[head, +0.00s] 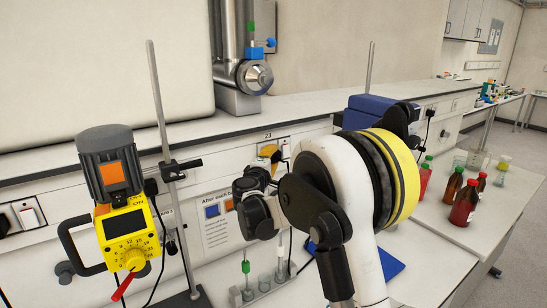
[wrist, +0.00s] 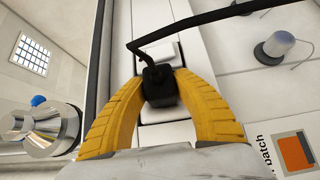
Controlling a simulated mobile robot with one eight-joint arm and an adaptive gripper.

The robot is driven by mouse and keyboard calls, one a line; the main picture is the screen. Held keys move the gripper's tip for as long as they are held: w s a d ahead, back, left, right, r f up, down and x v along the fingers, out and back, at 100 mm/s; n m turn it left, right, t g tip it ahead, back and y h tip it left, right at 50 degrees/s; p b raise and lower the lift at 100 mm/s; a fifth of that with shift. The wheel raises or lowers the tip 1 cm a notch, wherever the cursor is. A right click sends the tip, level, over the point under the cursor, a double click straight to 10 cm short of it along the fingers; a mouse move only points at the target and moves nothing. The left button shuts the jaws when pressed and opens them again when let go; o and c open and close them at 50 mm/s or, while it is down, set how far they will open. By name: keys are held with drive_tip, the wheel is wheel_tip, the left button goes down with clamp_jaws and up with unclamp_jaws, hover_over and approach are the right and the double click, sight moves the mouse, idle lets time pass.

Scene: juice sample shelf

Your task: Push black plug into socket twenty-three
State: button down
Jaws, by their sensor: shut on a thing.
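My gripper (wrist: 160,82) is shut on the black plug (wrist: 159,88), with a yellow finger on each side of it. A black cable leaves the plug and bends to the right in the wrist view. The white socket plate (wrist: 166,132) shows behind the plug, which covers its middle. In the head view socket twenty-three (head: 286,146) is on the wall panel under the label 23, and a yellow finger of my gripper (head: 269,153) is in front of it. The plug is hidden there. I cannot tell whether its pins are in the socket.
A yellow stirrer (head: 128,238) hangs on a metal stand at left. Red bottles (head: 464,204) and glassware are on the bench at right. A small rack (head: 262,290) with tubes stands below my arm.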

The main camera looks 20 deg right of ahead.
drive_tip(key=c, duration=1)
unclamp_jaws()
drive_tip(key=shift+w+a+r, duration=0.1)
drive_tip(key=shift+w, duration=0.05)
drive_tip(key=shift+o, duration=0.2)
drive_tip(key=v, duration=1.2)
drive_tip(key=s+d+f+m+g+y+b, duration=0.1)
drive_tip(key=s+f+m+g+y+b, duration=0.15)
drive_tip(key=s+f, duration=0.4)
drive_tip(key=s+d+f+m+g+y+b, duration=0.1)
drive_tip(key=s+d+f+m+g+b, duration=0.2)
drive_tip(key=s, duration=0.6)
drive_tip(key=s+a+f+m+y+b, duration=0.1)
drive_tip(key=s+a+f+y+b, duration=0.1)
drive_tip(key=s, duration=0.4)
drive_tip(key=s+a+f+m+g+y+b, duration=0.1)
drive_tip(key=s+a+f+m+y+b, duration=0.1)
drive_tip(key=s+a+f, duration=0.3)
drive_tip(key=s+a+f+m+y+b, duration=0.2)
drive_tip(key=s+a+f+y+b, duration=0.1)
drive_tip(key=s+f, duration=0.4)
drive_tip(key=shift+s+a+g+b, duration=0.35)
drive_tip(key=shift+s+a+b, duration=0.05)
drive_tip(key=shift+s+a, duration=0.2)
